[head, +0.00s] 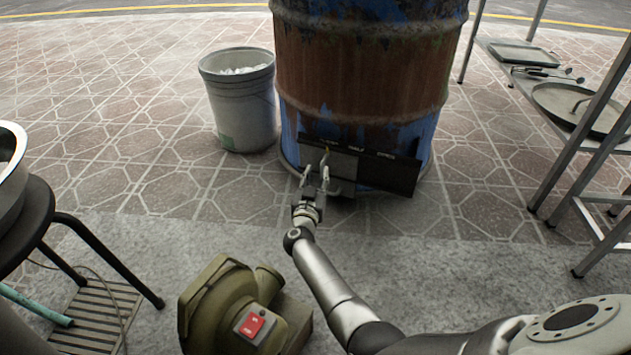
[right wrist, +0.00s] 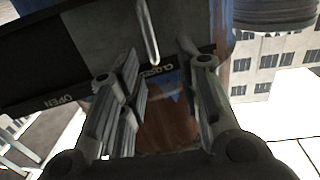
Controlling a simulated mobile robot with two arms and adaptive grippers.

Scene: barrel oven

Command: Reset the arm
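The rusty blue barrel oven (head: 365,75) stands upright at the back centre. Low on its front is a black slide panel (head: 400,172) with a grey plate (head: 343,165) and position lettering. The lettering "OPEN" and "CLOSED" also shows on the panel in the right wrist view (right wrist: 72,98). My right gripper (head: 322,181) is in front of the panel's left part, with its fingers spread and nothing visibly held. A thin metal handle (right wrist: 149,32) is just beyond the fingertips in the right wrist view (right wrist: 158,66). Contact cannot be told. My left gripper is not in view.
A grey bin (head: 240,115) stands left of the barrel. A green blower with a red switch (head: 232,310) sits on the floor left of my right arm. A black stool (head: 45,215) is at left. A metal rack (head: 560,105) with trays is at right. Paving between is clear.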

